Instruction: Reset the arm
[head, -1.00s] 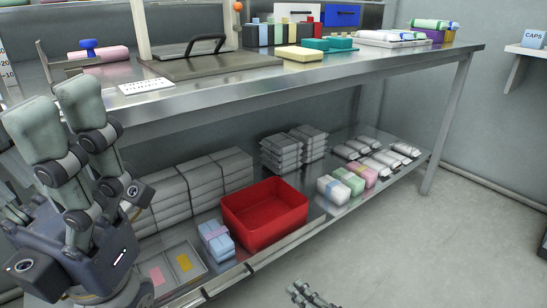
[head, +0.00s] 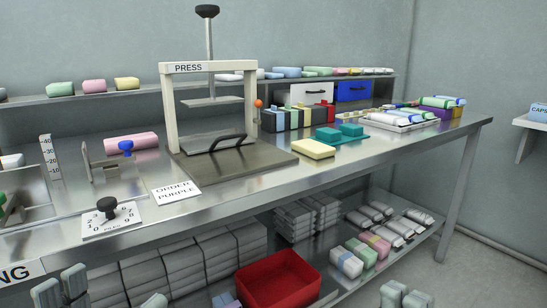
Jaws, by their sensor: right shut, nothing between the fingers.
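My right gripper (head: 404,294) shows only by its pale green-grey fingertips at the bottom edge, right of centre. They are close together and shut, with nothing between them, in front of the lower shelf's right part. At the bottom left corner, two grey-green finger-like tips, seemingly my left gripper (head: 61,287), stand side by side in front of the bench. The rest of both grippers is cut off by the frame, and whether the left one is open cannot be told.
A steel bench (head: 330,185) bears a press (head: 168,110), a dial (head: 108,212), an order card (head: 174,190) and a yellow block (head: 313,148). Below are a red bin (head: 279,281) and stacked packs (head: 205,258). Floor is free at right.

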